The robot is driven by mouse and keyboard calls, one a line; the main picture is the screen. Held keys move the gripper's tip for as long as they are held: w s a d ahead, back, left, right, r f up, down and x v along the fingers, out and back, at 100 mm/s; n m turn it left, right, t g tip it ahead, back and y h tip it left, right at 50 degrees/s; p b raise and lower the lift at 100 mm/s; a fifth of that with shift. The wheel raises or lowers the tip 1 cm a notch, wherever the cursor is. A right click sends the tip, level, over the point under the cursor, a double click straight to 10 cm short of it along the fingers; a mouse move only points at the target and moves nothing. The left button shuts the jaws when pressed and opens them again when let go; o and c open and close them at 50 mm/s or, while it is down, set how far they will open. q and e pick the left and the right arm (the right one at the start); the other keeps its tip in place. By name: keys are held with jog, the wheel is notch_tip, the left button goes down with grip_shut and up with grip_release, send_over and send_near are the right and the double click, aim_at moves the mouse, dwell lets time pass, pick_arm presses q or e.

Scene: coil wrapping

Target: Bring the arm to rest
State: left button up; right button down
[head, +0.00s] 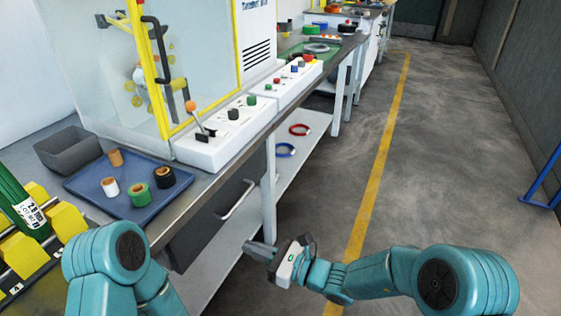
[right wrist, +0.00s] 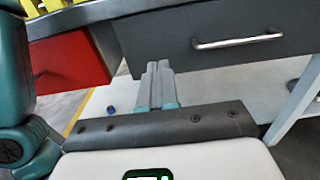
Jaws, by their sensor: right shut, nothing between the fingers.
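My right gripper (head: 262,249) is shut and empty in the head view. It is held out in the open beside the bench, below the grey drawer (head: 212,214) and its handle. In the right wrist view its closed fingers (right wrist: 159,84) point toward the bench front, below the grey drawer (right wrist: 215,42). My left arm shows at the lower left of the head view, but its gripper is out of the picture.
A blue tray (head: 93,186) with several tape rolls lies on the bench beside a grey bin (head: 68,150). A red drawer (right wrist: 70,62) shows in the wrist view.

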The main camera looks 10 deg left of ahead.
jog(key=s+d+f+n+g+h, duration=0.3)
jog(key=s+d+f, duration=0.1)
jog(key=s+f, duration=0.35)
jog(key=s+d+f+n+g+h, duration=0.35)
jog(key=s+f, duration=0.25)
jog(key=f, duration=0.3)
jog(key=s+d+f+n+h, duration=0.4)
jog(key=s+d+f+n, duration=0.1)
jog(key=d, duration=0.3)
jog(key=s+d+f+n+h, duration=0.3)
jog(key=s+d+f+n, duration=0.15)
jog(key=d, duration=0.35)
notch_tip(320, 180, up, 22)
jog(key=n+t+p, duration=0.1)
jog(key=n+p, duration=0.2)
jog(key=p, duration=1.8)
jog(key=shift+d+f+n, duration=0.2)
jog(key=shift+d+n, duration=0.05)
jog(key=shift+n, duration=0.05)
jog(key=shift+f, duration=0.1)
